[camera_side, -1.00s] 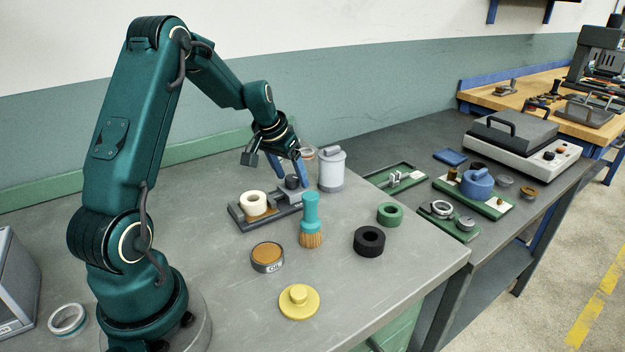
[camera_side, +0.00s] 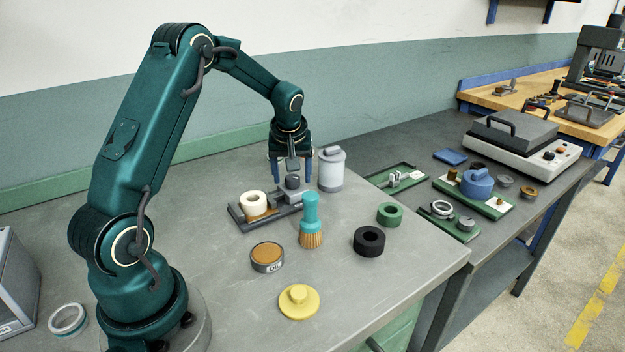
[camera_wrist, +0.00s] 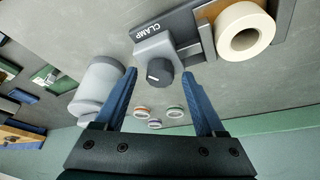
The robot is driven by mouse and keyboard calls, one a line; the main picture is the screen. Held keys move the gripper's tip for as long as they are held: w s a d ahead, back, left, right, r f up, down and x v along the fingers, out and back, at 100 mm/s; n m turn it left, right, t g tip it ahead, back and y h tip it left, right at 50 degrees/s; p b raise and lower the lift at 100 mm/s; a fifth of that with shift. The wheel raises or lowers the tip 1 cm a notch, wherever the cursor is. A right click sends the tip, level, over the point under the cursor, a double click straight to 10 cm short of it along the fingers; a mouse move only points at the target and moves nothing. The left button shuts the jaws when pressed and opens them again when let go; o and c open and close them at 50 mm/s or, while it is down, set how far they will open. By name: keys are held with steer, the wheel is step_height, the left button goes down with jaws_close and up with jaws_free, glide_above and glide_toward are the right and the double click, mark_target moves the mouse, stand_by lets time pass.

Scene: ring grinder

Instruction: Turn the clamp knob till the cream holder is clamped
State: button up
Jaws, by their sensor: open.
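The dark clamp knob (camera_side: 292,182) stands on the clamp block at the right end of the grey fixture (camera_side: 240,222). The wrist view shows the knob (camera_wrist: 159,71) with a light mark on its face, beside the word CLAMP. The cream holder (camera_side: 253,201) is a cream ring at the fixture's other end, seated on a brown part; it also shows in the wrist view (camera_wrist: 244,31). My gripper (camera_side: 292,181) points down over the knob, its blue fingers apart on either side. In the wrist view the open fingers (camera_wrist: 165,75) flank the knob with gaps. I cannot tell whether the holder is clamped.
A grey lidded canister (camera_side: 331,170) stands close to the right of my gripper. A teal brush (camera_side: 311,220) stands in front of the fixture. A black ring (camera_side: 369,241), green ring (camera_side: 390,214), orange-topped tin (camera_side: 267,257) and yellow knobbed disc (camera_side: 299,301) lie nearer the front.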

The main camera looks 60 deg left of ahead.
steer(key=n, duration=0.2)
steer(key=n+g, duration=0.1)
steer(key=shift+w+n+y, duration=0.2)
steer(key=shift+n+y, duration=0.1)
steer(key=shift+n, duration=0.1)
steer(key=s+d+r+m+t, duration=0.25)
steer(key=d+r, duration=0.75)
steer(key=r, duration=0.5)
steer(key=s+d+m+t+h, duration=0.2)
steer(key=s+d+m+h, duration=0.1)
steer(key=s+d+m, duration=0.5)
steer(key=shift+s+d+f, duration=0.2)
steer(key=shift+s+d, duration=1.3)
steer(key=shift+s, duration=0.9)
steer(key=shift+s, duration=0.1)
